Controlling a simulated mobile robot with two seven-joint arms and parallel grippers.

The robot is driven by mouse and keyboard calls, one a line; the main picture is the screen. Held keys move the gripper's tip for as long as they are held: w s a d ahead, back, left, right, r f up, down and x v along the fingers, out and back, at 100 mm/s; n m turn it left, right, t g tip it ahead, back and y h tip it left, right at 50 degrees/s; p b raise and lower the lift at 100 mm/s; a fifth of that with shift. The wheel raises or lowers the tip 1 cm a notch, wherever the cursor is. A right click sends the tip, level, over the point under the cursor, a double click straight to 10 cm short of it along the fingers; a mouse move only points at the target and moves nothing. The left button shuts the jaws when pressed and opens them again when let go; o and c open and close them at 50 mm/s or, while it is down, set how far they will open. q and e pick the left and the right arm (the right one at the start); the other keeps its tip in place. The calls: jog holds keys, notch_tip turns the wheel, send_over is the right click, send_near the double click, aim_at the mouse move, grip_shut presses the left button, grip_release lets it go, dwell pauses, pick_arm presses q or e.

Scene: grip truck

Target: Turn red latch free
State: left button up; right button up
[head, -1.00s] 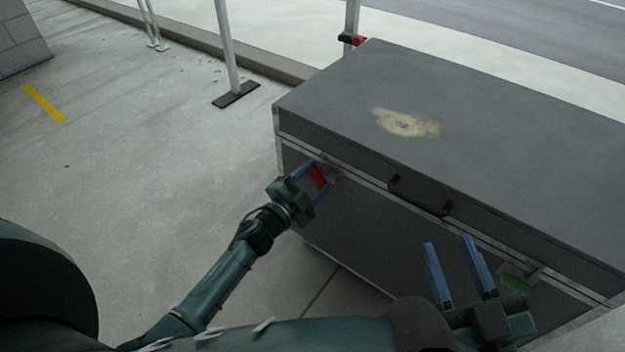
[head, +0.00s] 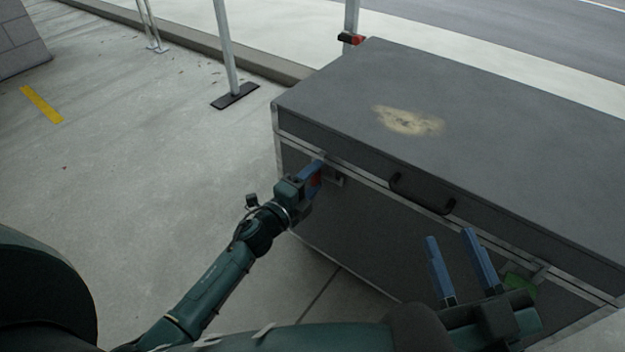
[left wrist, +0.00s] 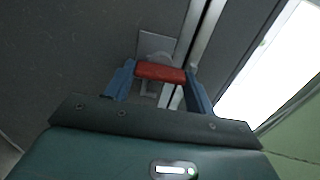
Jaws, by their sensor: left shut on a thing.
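The grey case (head: 470,120) has a red latch (head: 315,180) on its front face at the left. My left gripper (head: 314,174) is at this latch, with its blue fingers shut on it. In the left wrist view the red latch (left wrist: 160,72) lies between the two fingertips of my left gripper (left wrist: 160,78), with a metal plate behind it. A green latch (head: 519,285) is on the front at the right, partly behind my right gripper. My right gripper (head: 452,247) is open and empty in front of the case.
A dark handle (head: 422,195) sits on the case's front between the latches. The lid is closed and has a pale stain (head: 408,121). A metal post (head: 229,50) on a dark base stands behind to the left.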

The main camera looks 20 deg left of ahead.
dwell(0.4)
pick_arm(q)
jog(key=o, duration=1)
jog(key=p+v, duration=0.2)
jog(key=v, duration=1.1)
jog(key=shift+s+p, duration=0.1)
jog(key=shift+p, duration=0.25)
